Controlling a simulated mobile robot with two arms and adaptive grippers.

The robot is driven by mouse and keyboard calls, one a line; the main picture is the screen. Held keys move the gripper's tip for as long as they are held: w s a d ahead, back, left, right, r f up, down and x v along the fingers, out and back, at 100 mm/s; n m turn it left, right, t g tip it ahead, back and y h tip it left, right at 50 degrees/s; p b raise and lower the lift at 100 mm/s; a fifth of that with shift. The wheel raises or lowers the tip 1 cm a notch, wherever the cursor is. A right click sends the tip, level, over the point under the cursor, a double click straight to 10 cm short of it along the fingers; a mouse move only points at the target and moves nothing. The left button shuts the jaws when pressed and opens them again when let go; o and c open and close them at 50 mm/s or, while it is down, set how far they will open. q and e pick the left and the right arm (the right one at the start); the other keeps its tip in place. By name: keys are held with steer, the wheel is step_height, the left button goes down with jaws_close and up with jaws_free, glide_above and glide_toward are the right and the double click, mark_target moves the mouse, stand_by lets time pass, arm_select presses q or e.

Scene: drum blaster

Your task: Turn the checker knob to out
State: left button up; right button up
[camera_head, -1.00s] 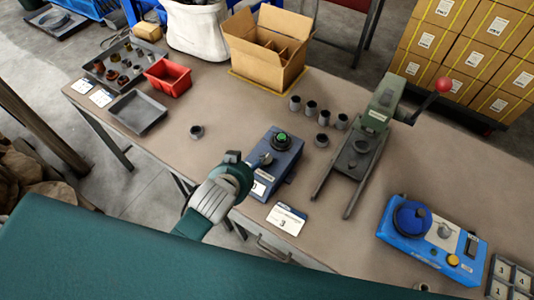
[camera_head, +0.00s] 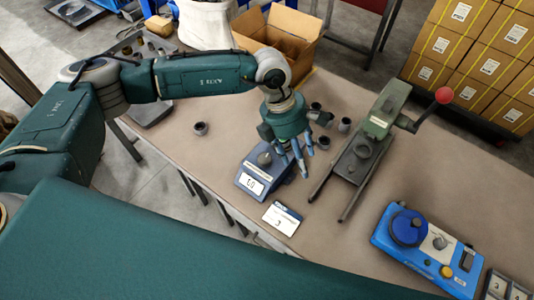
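A small blue-grey box (camera_head: 248,192) near the table's front edge has a white display (camera_head: 251,184) and a grey round knob (camera_head: 264,158) on top. A bright blue device (camera_head: 392,243) at the right carries a blue dome, a silver knob (camera_head: 439,242) and a yellow button. I cannot tell from labels which is the checker. My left gripper (camera_head: 298,165) hangs over the far right part of the blue-grey box, fingers pointing down and spread, nothing seen between them. It hides the box's green button; contact is unclear. My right gripper is not in view.
A green press (camera_head: 378,122) with a red-knobbed lever stands right of the gripper. Dark cups (camera_head: 344,125) stand behind it, partly hidden. A card (camera_head: 282,218) lies in front of the box. An open carton (camera_head: 300,25) is behind. The table between press and blue device is clear.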

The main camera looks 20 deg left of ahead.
mark_target(265, 158)
arm_select(q)
steer(key=w+a+y, duration=0.4)
steer(key=a, duration=0.7)
steer(key=shift+t, duration=0.4)
steer(key=f+p, duration=0.2)
steer(key=f, duration=0.2)
steer(key=f+p, duration=0.1)
steer(key=f, duration=0.4)
steer(key=shift+s+d+p, duration=0.1)
steer(key=shift+d+p, duration=0.1)
steer(key=shift+p, duration=0.15)
steer(key=shift+f, duration=0.5)
steer(key=shift+c, duration=0.2)
steer(key=c, duration=0.9)
steer(key=shift+c, duration=1)
